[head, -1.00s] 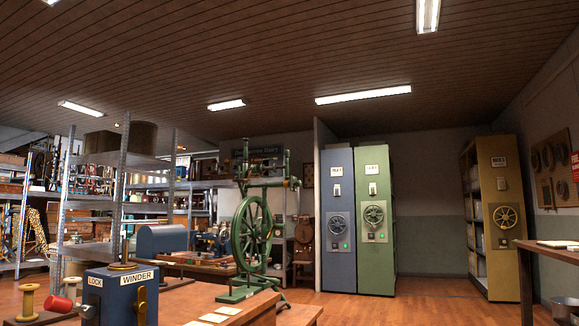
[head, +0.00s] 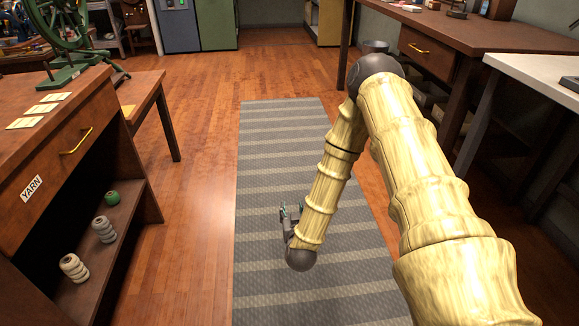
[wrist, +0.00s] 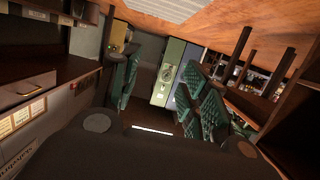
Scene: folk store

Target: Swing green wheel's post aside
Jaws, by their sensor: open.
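The green spinning wheel (head: 52,32) stands at the upper left of the head view on a wooden top. Its upper part is cut off by the frame edge, so most of its posts are out of view. Its green base (head: 68,75) shows. My gripper (head: 290,213) hangs low over the striped runner, well to the right of the wheel and apart from it. In the wrist view my gripper (wrist: 160,85) has its two green-padded fingers spread, with nothing between them. I cannot make out the wheel clearly in the wrist view.
A wooden cabinet labelled YARN (head: 60,165) with spools on its shelf stands at left. The striped runner (head: 275,170) and wood floor are clear. A desk (head: 480,40) and white-topped table (head: 540,75) line the right. Blue and green cabinets (head: 215,22) stand behind.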

